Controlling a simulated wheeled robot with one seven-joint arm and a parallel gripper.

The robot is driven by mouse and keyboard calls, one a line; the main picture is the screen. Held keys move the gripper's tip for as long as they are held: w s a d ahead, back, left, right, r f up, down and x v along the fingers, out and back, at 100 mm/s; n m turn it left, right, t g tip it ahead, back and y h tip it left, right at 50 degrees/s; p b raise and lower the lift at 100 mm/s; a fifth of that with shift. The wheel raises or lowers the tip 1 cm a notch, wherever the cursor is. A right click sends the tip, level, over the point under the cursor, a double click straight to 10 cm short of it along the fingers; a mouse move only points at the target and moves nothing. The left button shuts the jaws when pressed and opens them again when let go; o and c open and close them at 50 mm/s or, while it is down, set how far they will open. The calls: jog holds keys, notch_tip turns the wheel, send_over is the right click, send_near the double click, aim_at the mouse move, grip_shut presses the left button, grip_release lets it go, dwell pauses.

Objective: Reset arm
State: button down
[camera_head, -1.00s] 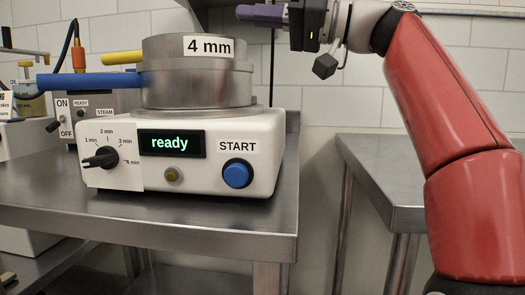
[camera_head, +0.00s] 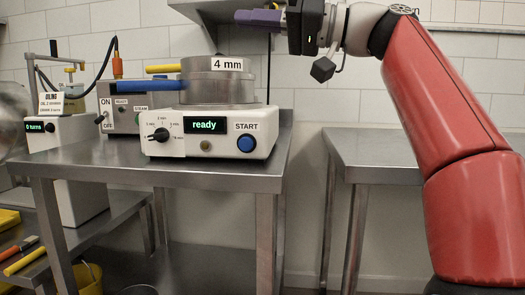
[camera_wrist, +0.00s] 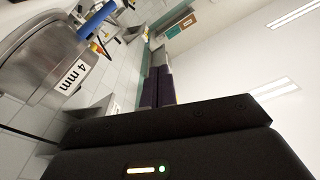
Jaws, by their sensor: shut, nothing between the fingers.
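My red arm rises at the right of the head view and bends left at the top. My gripper (camera_head: 240,17) has purple fingers and points left, high above the table and apart from the machine. It is shut and empty. In the wrist view the purple fingers (camera_wrist: 152,88) lie close together beyond the black gripper body. The white machine (camera_head: 170,145) stands on a steel table (camera_head: 215,176) with its display reading "ready". A steel pan labelled "4 mm" (camera_head: 225,86) sits on it, and the pan also shows at the left of the wrist view (camera_wrist: 45,60).
A second steel table (camera_head: 375,170) stands at the right behind my arm. A steam unit (camera_head: 118,112) and an oiling device (camera_head: 45,135) stand at the left. A wall shelf (camera_head: 205,15) is close to my gripper. Tools lie on a low shelf at lower left.

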notch_tip(320, 180, down, 18)
jog(key=a+m+t+h+p, duration=0.1)
jog(key=m+t+h+p, duration=0.25)
jog(key=m+h, duration=0.55)
jog(key=s+d+f+h+p, duration=0.1)
jog(key=s+d+f+h, duration=0.2)
jog(key=f, duration=0.6)
jog(key=s+d+f+m+g+h+p, duration=0.1)
jog(key=s+d+f+h, duration=0.2)
jog(key=s+d+f, duration=0.5)
jog(key=s+d+f+m+h+p, duration=0.1)
jog(key=s+d+f+h, duration=0.3)
jog(key=f, duration=0.8)
jog(key=s+d, duration=0.2)
jog(key=shift+d+g+p, duration=0.3)
jog(key=shift+g+p, duration=0.05)
